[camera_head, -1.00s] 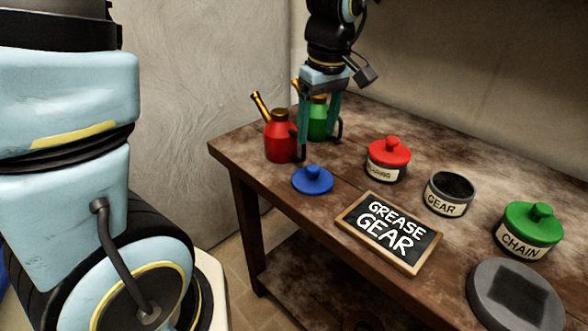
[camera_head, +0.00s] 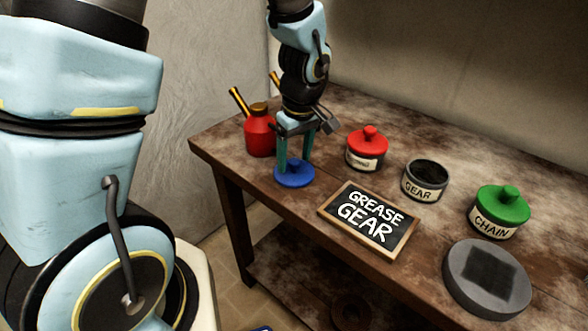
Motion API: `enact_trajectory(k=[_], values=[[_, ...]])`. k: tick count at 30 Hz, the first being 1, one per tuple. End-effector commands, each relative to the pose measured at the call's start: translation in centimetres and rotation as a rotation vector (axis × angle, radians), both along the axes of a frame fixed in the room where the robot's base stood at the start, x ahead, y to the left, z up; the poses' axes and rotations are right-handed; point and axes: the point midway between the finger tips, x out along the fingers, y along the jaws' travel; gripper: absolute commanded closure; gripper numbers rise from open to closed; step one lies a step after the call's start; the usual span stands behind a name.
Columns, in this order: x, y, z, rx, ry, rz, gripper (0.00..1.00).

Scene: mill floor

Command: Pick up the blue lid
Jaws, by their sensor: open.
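The blue lid (camera_head: 294,176) lies flat on the wooden table near its front left edge, with its round knob upward. My gripper (camera_head: 296,167) points down at the lid, its two teal fingers apart. The fingertips are close to the knob, one on each side as seen here. I cannot tell whether they touch the lid. The open tin marked GEAR (camera_head: 425,181) stands to the right without a lid.
A red oil can (camera_head: 260,132) stands just behind and left of my gripper. A red-lidded tin (camera_head: 367,150), a green-lidded CHAIN tin (camera_head: 499,212), a GREASE GEAR board (camera_head: 367,220) and a round grey disc (camera_head: 486,278) stand on the wooden table (camera_head: 290,215) to the right.

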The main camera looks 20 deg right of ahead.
Motion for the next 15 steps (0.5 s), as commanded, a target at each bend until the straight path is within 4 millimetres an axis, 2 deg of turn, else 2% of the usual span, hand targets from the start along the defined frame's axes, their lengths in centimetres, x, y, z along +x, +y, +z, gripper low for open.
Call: enact_trajectory(k=[5, 15], values=[[0.01, 0.01, -0.01, 0.000, 0.000, 0.001, 0.29], [0.00, 0.01, 0.02, 0.000, 0.000, 0.001, 0.68]])
